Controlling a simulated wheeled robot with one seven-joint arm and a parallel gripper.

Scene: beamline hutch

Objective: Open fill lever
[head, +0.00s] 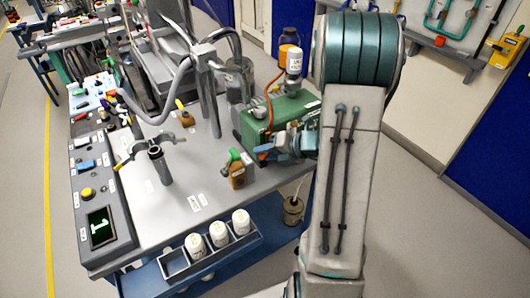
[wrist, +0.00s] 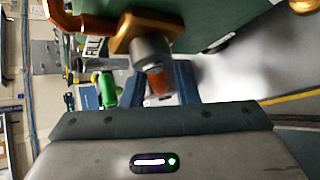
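A green machine (head: 285,112) stands at the right of the bench; its green side (wrist: 215,22) fills the top right of the wrist view. A brass fitting (wrist: 140,28) on it carries a grey cylindrical stem with an orange end (wrist: 158,82), probably the fill lever. My gripper (head: 290,143) is close beside the machine, partly hidden by my arm. In the wrist view, the blue fingers of my gripper (wrist: 160,92) appear spread, with the orange end in line with the gap. Contact cannot be made out.
A brown block with a green top (head: 237,170) stands on the bench (head: 195,185), left of my gripper. A rack (head: 215,250) of white bottles hangs at the front edge. A control panel (head: 100,200) lies left.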

